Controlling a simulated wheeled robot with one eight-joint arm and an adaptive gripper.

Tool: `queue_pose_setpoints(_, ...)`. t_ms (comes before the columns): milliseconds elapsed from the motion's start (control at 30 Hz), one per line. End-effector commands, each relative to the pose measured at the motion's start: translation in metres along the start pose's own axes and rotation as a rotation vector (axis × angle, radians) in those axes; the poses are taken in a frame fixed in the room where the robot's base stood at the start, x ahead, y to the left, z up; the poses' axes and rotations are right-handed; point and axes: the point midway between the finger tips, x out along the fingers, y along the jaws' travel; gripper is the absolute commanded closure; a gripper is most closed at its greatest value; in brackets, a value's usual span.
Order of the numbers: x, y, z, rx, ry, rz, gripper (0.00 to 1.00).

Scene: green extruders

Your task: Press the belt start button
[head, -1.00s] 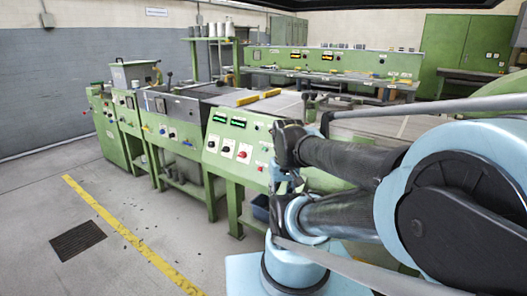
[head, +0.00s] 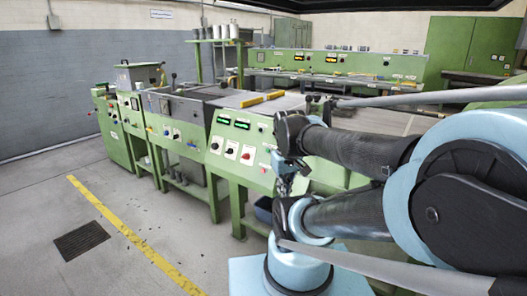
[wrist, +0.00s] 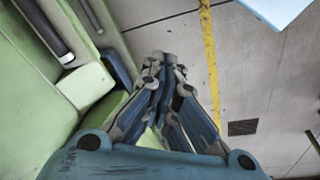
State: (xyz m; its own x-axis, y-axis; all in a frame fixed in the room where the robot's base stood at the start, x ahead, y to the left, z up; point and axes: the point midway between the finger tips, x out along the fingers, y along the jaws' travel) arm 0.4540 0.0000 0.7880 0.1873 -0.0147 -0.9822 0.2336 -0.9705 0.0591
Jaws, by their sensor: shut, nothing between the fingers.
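The green extruder's sloped control panel (head: 240,142) stands left of my arm in the head view. It carries two lit displays, a black knob (head: 231,149), a red knob (head: 247,154) and small buttons near its right edge. I cannot tell which is the belt start button. My gripper (head: 286,187) is beside the panel's right end, pointing down, partly hidden by my arm. In the wrist view my gripper (wrist: 163,62) has its fingertips together and empty, with green machine surfaces to its left. No button shows clearly there.
More green machine units (head: 175,125) run to the left. A dark blue bin (head: 264,209) sits under the panel's right end. A yellow floor line (head: 130,235) and a dark floor grate (head: 81,241) lie in front. The floor at left is open.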

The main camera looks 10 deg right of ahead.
Motion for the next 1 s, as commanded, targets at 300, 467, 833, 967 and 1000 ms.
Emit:
queue_pose_setpoints(300, -0.035, 0.012, -0.061, -0.467, -0.025, 0.021, 1.00)
queue_pose_setpoints(467, -0.048, 0.017, -0.094, -0.701, -0.041, 0.028, 1.00)
queue_pose_setpoints(833, -0.067, 0.023, -0.174, -1.244, -0.084, 0.036, 1.00)
queue_pose_setpoints(967, -0.070, 0.023, -0.203, -1.433, -0.102, 0.034, 1.00)
queue_pose_setpoints(1000, -0.071, 0.023, -0.212, -1.491, -0.107, 0.033, 1.00)
